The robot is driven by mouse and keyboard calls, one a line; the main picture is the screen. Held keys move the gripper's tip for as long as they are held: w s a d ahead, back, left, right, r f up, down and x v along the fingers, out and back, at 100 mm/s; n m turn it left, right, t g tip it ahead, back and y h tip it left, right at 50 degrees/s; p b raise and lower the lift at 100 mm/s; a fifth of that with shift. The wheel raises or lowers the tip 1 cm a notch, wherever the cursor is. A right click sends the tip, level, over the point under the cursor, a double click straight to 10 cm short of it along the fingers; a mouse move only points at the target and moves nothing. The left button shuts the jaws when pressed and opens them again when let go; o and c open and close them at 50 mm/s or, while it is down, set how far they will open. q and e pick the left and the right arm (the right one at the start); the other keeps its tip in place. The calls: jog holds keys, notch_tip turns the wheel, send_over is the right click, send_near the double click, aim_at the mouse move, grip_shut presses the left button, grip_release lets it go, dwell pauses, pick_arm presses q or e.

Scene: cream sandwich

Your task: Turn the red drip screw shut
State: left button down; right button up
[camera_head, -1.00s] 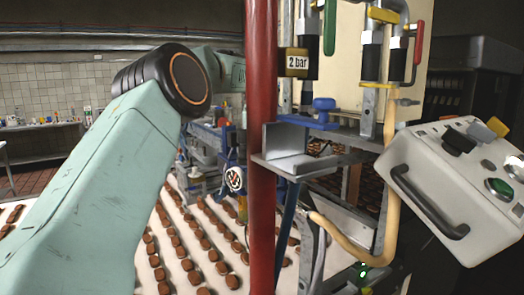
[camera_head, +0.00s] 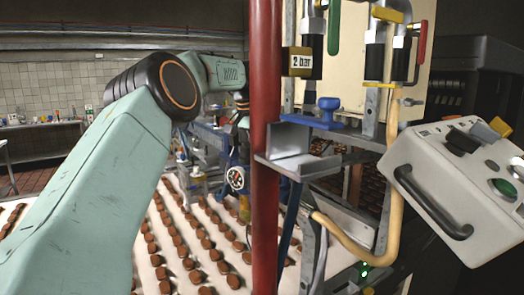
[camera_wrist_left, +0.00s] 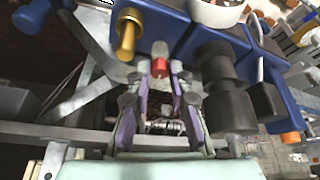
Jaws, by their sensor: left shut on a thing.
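The red drip screw (camera_wrist_left: 160,67) shows in the left wrist view as a small red cylinder under the blue machine body. My left gripper (camera_wrist_left: 161,78) reaches up from the bottom of that view, its grey fingers with purple pads on both sides of the screw. Its fingertips are closed on the screw. In the head view my left arm comes in from the left, and its wrist end goes behind the red column; the fingers and the screw cannot be made out there. My right gripper is not in view.
A red column (camera_head: 264,150) stands in front of the work area. A brass fitting (camera_wrist_left: 127,32) and a dark cylinder (camera_wrist_left: 232,105) flank the screw. Rows of brown pieces lie on a white belt (camera_head: 140,225). A grey control box (camera_head: 455,185) stands at right.

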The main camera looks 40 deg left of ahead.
pick_arm(q)
jog(key=shift+a+r+m+h, duration=0.15)
jog(key=shift+m+h, duration=0.15)
jog(key=shift+m, duration=0.5)
jog(key=shift+a+m+h, duration=0.1)
jog(key=shift+m+h, duration=0.2)
jog(key=shift+m, duration=0.5)
jog(key=c, duration=1.6)
grip_release()
jog(key=shift+r, duration=0.1)
jog(key=o, duration=0.4)
jog(key=shift+s, duration=0.2)
jog(key=shift+w, duration=0.1)
jog(key=v, duration=0.7)
jog(key=shift+r, duration=0.15)
